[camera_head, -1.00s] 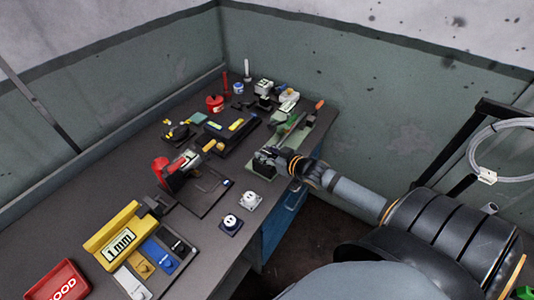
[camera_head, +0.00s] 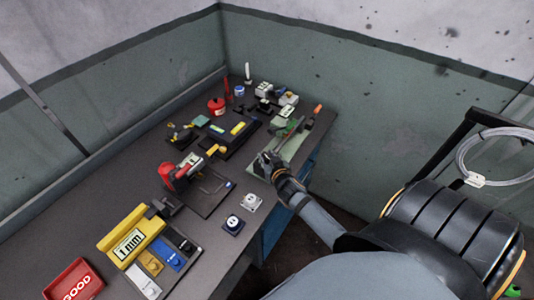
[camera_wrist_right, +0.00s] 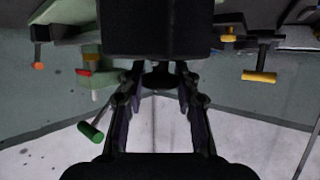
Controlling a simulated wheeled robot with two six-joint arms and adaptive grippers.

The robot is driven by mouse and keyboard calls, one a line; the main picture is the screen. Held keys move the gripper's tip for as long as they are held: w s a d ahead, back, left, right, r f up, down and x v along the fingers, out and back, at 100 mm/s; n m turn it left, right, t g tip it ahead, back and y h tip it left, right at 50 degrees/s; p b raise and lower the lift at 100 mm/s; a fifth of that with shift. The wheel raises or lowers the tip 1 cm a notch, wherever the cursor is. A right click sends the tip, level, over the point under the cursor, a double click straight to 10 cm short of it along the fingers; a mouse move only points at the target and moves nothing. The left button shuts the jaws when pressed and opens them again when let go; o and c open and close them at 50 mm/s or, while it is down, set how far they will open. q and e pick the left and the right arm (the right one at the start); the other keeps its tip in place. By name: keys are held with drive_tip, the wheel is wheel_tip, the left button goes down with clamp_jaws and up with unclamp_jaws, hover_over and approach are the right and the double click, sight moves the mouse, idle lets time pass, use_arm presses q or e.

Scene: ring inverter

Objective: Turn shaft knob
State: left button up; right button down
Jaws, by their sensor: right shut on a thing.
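The pale green machine (camera_head: 294,151) stands at the right edge of the bench and has a green handle and an orange-tipped lever (camera_head: 317,109). My right gripper (camera_head: 266,158) is at its near end. In the right wrist view the two fingers (camera_wrist_right: 160,100) stand on either side of a dark round knob (camera_wrist_right: 159,77), below a large black block (camera_wrist_right: 151,30). The gripper is shut on this knob; the exact contact is dark and hard to see. The green handle (camera_wrist_right: 91,131) hangs to the left of the fingers there. My left gripper is out of view.
A red device with a yellow handle (camera_head: 212,150), two small round-topped units (camera_head: 233,224) and a yellow 1 mm gauge block (camera_head: 131,241) stand to the left. A red GOOD tray (camera_head: 73,281) lies at the front left. Walls close the back; coiled cable (camera_head: 493,155) hangs at right.

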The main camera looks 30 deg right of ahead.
sight(267, 157)
drive_tip(key=m+h+b, duration=0.1)
drive_tip(key=b, duration=0.1)
drive_tip(key=m+g+h+b, duration=0.1)
drive_tip(key=m+h+b, duration=0.1)
drive_tip(key=shift+f, duration=0.35)
drive_tip(key=shift+r+m+g+h+b, duration=0.2)
drive_tip(key=shift+m+g+h+b, duration=0.55)
drive_tip(key=shift+h+b, duration=0.35)
drive_tip(key=c, duration=1)
unclamp_jaws()
drive_tip(key=shift+r, duration=0.1)
drive_tip(key=shift+o, duration=0.2)
wheel_tip(267, 157, up, 10)
